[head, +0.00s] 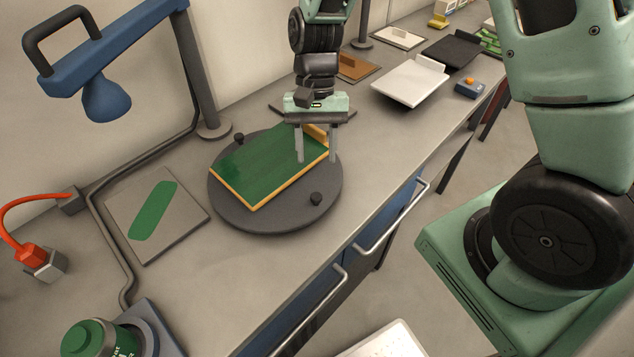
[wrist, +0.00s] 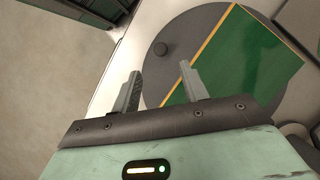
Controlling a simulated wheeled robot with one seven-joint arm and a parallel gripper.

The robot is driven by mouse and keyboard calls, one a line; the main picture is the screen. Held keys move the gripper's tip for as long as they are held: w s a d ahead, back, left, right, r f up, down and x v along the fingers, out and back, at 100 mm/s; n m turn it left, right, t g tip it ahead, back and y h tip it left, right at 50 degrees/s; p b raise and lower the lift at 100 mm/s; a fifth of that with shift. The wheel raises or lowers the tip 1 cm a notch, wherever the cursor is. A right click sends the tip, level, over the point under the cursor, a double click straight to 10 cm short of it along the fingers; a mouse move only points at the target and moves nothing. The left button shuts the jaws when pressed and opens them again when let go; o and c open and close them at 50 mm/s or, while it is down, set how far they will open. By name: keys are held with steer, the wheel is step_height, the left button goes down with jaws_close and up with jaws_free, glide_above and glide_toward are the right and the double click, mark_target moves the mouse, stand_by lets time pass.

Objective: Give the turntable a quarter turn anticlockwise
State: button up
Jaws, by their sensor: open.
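The turntable (head: 250,217) is a dark grey round disc on the bench. It also shows in the wrist view (wrist: 190,40). A green board with an orange-yellow edge (head: 262,172) lies on it, with an upright orange piece at its far right corner. My gripper (head: 317,160) is open and points down over the right part of the disc, close to the board's right corner. Contact with the board or disc cannot be told.
A grey plate with a green patch (head: 155,212) lies left of the turntable. A blue lamp (head: 108,95) on a post (head: 198,70) stands behind. A white tray (head: 408,82) and a blue box with an orange button (head: 471,86) lie to the right. Bare bench (head: 235,275) is in front.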

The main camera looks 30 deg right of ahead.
mark_target(316, 195)
steer(key=p+x, duration=0.1)
steer(key=x, duration=0.7)
steer(key=shift+s+a+f, duration=0.1)
steer(key=shift+f, duration=0.2)
jaws_close()
